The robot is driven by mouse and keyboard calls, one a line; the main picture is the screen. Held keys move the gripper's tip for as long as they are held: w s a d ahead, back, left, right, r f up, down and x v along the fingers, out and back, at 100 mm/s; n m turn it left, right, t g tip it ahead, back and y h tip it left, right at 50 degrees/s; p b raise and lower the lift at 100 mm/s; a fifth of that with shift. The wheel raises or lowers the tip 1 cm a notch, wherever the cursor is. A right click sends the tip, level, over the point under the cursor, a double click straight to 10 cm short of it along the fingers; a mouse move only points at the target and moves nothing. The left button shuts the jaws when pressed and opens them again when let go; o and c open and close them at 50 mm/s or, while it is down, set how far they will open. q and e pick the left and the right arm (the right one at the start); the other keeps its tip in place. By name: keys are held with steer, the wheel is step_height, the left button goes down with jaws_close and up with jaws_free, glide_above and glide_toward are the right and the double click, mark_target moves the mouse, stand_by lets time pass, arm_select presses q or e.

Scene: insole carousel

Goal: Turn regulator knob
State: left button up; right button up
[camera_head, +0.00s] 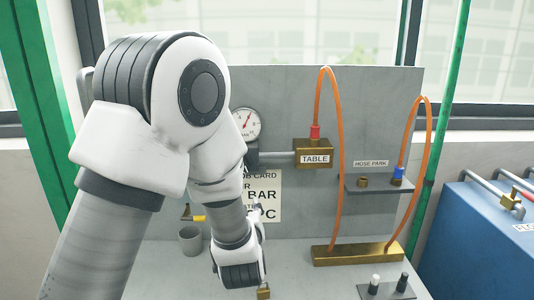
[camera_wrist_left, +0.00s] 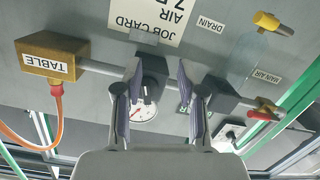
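The regulator body (camera_wrist_left: 152,66) is a dark block on the grey pipe, with a round white pressure gauge (camera_wrist_left: 146,103) attached; the picture is inverted in the left wrist view. In the head view the gauge (camera_head: 246,123) shows beside my arm, and the regulator is partly hidden. I cannot make out the knob clearly. My left gripper (camera_wrist_left: 160,75) is open, its two grey fingers apart, with the regulator and gauge seen between them. Nothing is held. In the head view my left gripper (camera_head: 257,208) is small and mostly hidden by the wrist. My right gripper is not in view.
A brass TABLE block (camera_head: 313,153) carries an orange hose (camera_head: 335,190) to a brass manifold (camera_head: 350,253). A hose park shelf (camera_head: 378,185) is at right. A grey cup (camera_head: 190,239) stands below.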

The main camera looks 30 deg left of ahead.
arm_select(q)
step_height(320, 180, up, 9)
steer(key=s+n+t+y, duration=0.1)
steer(key=s, duration=0.1)
steer(key=p+x, duration=0.2)
steer(key=x, duration=0.6)
steer(key=shift+w+d+f, duration=0.15)
steer(key=shift+w, duration=0.15)
steer(key=shift+c, duration=1)
jaws_close()
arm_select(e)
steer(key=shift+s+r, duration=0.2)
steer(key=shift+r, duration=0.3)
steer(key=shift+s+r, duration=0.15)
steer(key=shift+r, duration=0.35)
